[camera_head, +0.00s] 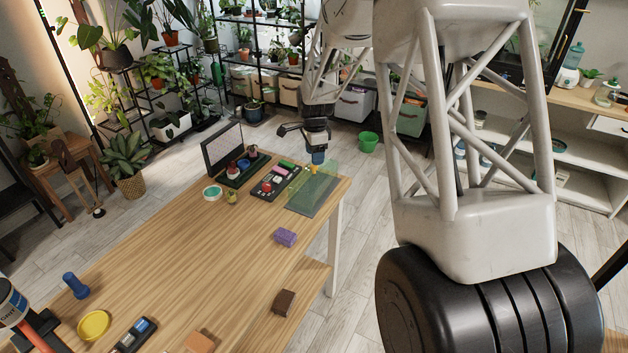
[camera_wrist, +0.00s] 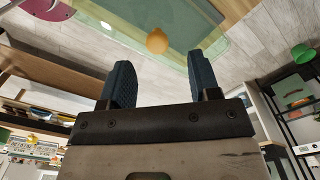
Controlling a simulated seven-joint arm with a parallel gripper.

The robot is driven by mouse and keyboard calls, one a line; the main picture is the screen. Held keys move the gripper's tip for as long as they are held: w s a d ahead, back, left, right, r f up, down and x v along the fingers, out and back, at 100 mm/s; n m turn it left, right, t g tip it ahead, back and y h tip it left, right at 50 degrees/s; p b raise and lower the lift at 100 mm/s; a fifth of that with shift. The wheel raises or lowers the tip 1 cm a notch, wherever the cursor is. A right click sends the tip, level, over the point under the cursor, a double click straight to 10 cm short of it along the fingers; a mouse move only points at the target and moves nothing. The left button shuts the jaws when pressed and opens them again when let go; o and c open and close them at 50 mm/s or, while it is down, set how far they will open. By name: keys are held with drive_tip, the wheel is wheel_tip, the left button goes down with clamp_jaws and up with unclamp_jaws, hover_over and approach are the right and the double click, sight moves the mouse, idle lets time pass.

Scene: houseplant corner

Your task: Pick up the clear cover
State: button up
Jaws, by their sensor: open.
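The clear cover (camera_head: 322,182) is a see-through, green-tinted box on a grey-green mat (camera_head: 305,207) at the far right corner of the wooden table. A small yellow-orange knob (camera_head: 313,170) shows at its top. In the wrist view, the knob (camera_wrist: 157,40) lies ahead of the fingertips, roughly between them, and the pale cover (camera_wrist: 187,62) spreads behind it. My gripper (camera_head: 318,157) is just above the cover, with blue fingers pointing down. In the wrist view my gripper (camera_wrist: 165,75) is open and empty, apart from the knob.
Left of the cover are a black panel (camera_head: 262,194) with coloured parts and a green tray (camera_head: 232,183) with an upright board (camera_head: 222,148). A purple block (camera_head: 286,237) lies nearer. The table's right edge is close to the cover. A green bucket (camera_head: 368,142) stands beyond.

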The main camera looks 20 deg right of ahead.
sight(314, 179)
drive_tip(key=shift+s+a+f, duration=0.15)
drive_tip(key=shift+f, duration=2.45)
clamp_jaws()
